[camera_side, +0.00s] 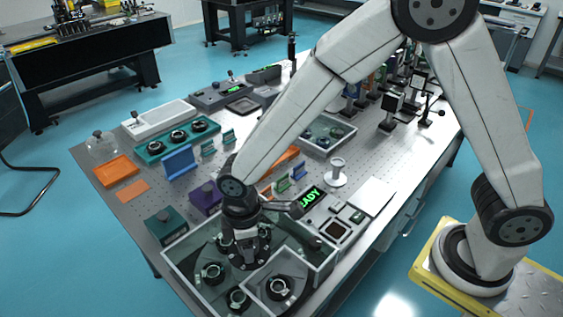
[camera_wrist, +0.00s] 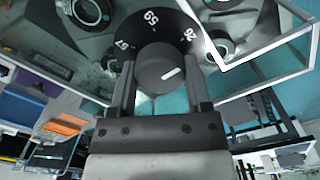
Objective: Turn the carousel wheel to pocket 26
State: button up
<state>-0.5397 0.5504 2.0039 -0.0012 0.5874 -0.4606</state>
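The carousel (camera_side: 252,297) sits in a clear-walled box at the table's near corner, with several round dark-and-white parts in it. In the wrist view, the dark numbered dial (camera_wrist: 152,19) shows a few white numbers, partly cut off or tilted; one at its upper right looks like 26. A grey round knob (camera_wrist: 155,66) with a white pointer line stands at the dial's middle; the line points up and right. My gripper (camera_wrist: 157,72) has one finger on each side of the knob, very close to it; contact is unclear. In the side view my gripper (camera_side: 246,252) reaches down inside the box, hiding the knob.
The clear box walls (camera_side: 190,287) stand close around my gripper. A green-lit display (camera_side: 311,197) and a white stand (camera_side: 336,172) are to the right. A dark green box (camera_side: 166,225) and a purple box (camera_side: 205,199) are to the left.

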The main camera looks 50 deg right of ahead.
jog(key=o, duration=0.3)
jog(key=shift+o, duration=0.2)
jog(key=shift+r, duration=0.1)
jog(key=shift+r, duration=3.85)
jog(key=s+d+m+t, duration=0.1)
jog(key=s+d+m, duration=0.1)
jog(key=d, duration=0.5)
jog(key=s+d+f+m, duration=0.1)
jog(key=s+d+m, duration=0.1)
jog(key=d+m, duration=0.3)
jog(key=s+d+m+t, duration=0.1)
jog(key=d+m, duration=0.3)
jog(key=d, duration=0.4)
jog(key=shift+s+d+f+t, duration=0.2)
jog(key=shift+s+d+t, duration=0.15)
jog(key=shift+s, duration=0.45)
